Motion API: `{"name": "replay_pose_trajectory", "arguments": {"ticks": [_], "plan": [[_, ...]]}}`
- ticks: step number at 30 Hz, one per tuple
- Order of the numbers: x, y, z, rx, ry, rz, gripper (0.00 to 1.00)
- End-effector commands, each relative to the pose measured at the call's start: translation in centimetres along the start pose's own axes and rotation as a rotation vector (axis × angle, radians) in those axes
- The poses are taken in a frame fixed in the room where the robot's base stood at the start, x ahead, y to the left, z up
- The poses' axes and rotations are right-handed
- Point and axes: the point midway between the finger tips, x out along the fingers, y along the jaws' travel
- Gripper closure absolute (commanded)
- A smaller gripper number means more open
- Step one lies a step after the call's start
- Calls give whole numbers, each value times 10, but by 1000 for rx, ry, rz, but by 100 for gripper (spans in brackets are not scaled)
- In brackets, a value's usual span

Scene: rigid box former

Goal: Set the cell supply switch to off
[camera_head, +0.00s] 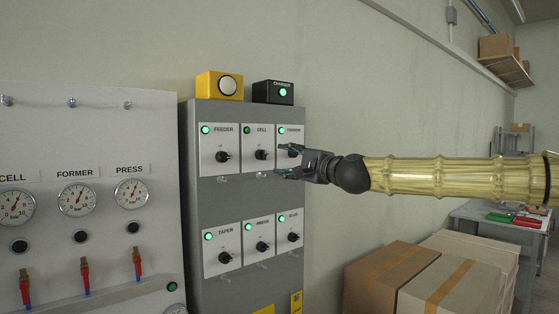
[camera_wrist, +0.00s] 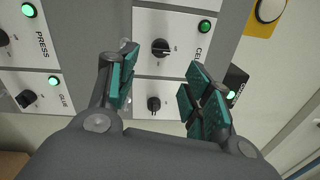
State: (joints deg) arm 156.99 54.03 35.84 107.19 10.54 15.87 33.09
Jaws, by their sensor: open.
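The cell supply switch is a black rotary knob (camera_head: 261,155) on a white plate labelled CELL in the top row of the grey cabinet. The plate's lamp (camera_wrist: 205,25) is green. In the wrist view the knob (camera_wrist: 161,47) lies just beyond the fingertips, between their lines, and its grip runs roughly across the picture. My gripper (camera_head: 282,160) is open and empty, just right of the cell knob and in front of the neighbouring plate. It appears apart from the cell knob; the exact gap is unclear.
A feeder switch (camera_head: 222,156) is to the left; another knob (camera_wrist: 153,104) sits close between my fingers. The lower row holds taper (camera_head: 225,258), press and glue switches. A yellow button box (camera_head: 219,86) and black charger box (camera_head: 273,92) top the cabinet. Cartons (camera_head: 390,275) stand below my arm.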

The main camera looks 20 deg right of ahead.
Motion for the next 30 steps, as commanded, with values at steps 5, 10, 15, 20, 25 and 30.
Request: {"name": "replay_pose_trajectory", "arguments": {"ticks": [5,10,15,20,25,30], "plan": [[-15,-1,0,0,0,-1,50],[-22,0,0,0,0,0,50],[-23,0,0,0,0,0,50],[-23,0,0,0,0,0,50],[-23,0,0,0,0,0,50],[-22,-12,2,0,0,0,50]]}}
